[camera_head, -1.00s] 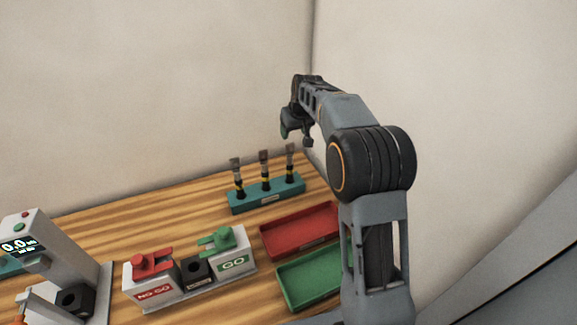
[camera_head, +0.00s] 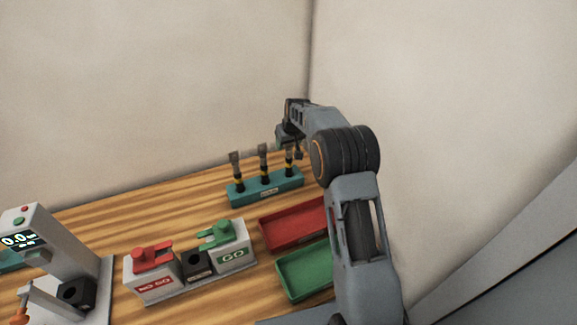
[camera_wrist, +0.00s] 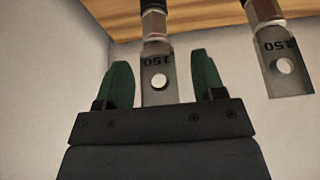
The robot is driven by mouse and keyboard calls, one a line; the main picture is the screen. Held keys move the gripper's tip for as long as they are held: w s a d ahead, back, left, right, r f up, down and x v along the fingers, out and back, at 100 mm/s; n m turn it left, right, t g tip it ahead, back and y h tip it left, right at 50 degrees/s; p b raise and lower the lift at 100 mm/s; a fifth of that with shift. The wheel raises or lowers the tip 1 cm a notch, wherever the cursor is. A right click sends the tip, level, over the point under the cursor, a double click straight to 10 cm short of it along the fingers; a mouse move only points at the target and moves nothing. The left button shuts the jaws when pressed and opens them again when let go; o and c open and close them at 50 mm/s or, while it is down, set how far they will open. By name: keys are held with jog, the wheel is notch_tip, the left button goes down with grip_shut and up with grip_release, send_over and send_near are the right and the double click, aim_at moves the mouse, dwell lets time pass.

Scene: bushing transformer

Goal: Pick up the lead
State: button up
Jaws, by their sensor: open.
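The left lead (camera_head: 237,171), the middle lead (camera_head: 264,162) and the right lead (camera_head: 289,161) show in the head view. My gripper (camera_head: 289,139) is just above the right lead. In the wrist view my gripper (camera_wrist: 164,80) is open, and a lug (camera_wrist: 157,72) marked 150 with a round hole appears between its green fingers, with gaps on both sides. A neighbouring lug (camera_wrist: 281,65) shows to its right.
A red tray (camera_head: 292,229) and a green tray (camera_head: 303,273) lie in front of the rack, partly behind my arm. A NO GO and GO fixture (camera_head: 196,265) and a meter stand (camera_head: 30,243) are to the left. Walls rise behind and to the right.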

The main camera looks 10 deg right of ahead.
jog(key=shift+w+f, duration=0.15)
jog(key=shift+f, duration=0.1)
grip_shut()
dwell(0.5)
jog(key=shift+r, duration=0.1)
